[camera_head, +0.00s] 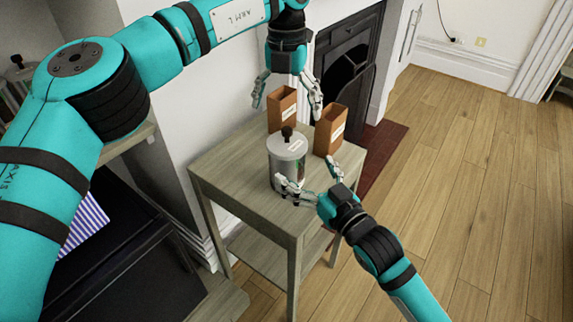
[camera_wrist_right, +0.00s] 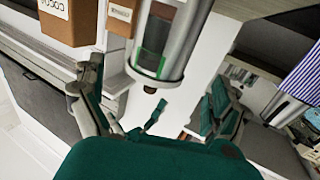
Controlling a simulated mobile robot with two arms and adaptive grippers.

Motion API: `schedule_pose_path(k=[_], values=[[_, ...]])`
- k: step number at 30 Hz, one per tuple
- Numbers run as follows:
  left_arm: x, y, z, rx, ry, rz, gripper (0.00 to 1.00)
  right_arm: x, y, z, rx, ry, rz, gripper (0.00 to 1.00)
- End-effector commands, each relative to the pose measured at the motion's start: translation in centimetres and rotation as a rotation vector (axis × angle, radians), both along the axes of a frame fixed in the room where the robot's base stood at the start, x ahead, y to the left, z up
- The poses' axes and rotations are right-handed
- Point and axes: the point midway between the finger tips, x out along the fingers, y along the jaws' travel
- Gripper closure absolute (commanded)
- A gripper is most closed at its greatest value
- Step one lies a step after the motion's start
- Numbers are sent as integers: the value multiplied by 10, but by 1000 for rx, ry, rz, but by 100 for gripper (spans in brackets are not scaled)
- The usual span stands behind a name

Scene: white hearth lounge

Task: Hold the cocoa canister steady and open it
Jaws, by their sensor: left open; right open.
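The canister (camera_head: 289,175) stands upright on the small side table, with a pale lid (camera_head: 287,148) and a black knob on top. It is closed. In the right wrist view the canister (camera_wrist_right: 172,40) shows upside down, just beyond the fingers. My right gripper (camera_head: 312,177) is open at the canister's near right side; one finger overlaps the canister's lower front in the picture. I cannot tell whether it touches. My left gripper (camera_head: 287,106) is open and empty, pointing down, above and behind the canister near the brown boxes.
Two open-topped brown boxes, one behind the canister (camera_head: 281,108) and one to its right (camera_head: 330,130), stand on the grey wooden table (camera_head: 225,165). A black fireplace (camera_head: 348,60) is behind. Wooden floor (camera_head: 480,170) lies clear at right. A dark cabinet (camera_head: 110,250) is at left.

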Motion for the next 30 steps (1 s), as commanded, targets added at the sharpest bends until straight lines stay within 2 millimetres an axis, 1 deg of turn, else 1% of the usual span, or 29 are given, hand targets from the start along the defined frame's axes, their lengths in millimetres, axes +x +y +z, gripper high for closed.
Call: schedule_pose_path(k=[1,6,12,18,26,29,30], values=[[0,0,0,0,0,-1,0,10,5,1,2,-3,-1,0],[0,-1,0,0,0,-1,0,38,23,1,2,-2,-1,0],[0,-1,0,-1,0,-1,0,61,37,0,1,0,0,0],[0,-1,0,-1,0,-1,0,70,43,0,1,-1,0,0],[0,-1,0,-1,0,-1,0,71,43,0,0,0,0,0],[0,-1,0,-1,0,-1,0,71,43,0,0,0,0,12],[0,-1,0,-1,0,-1,0,71,43,0,0,0,0,17]])
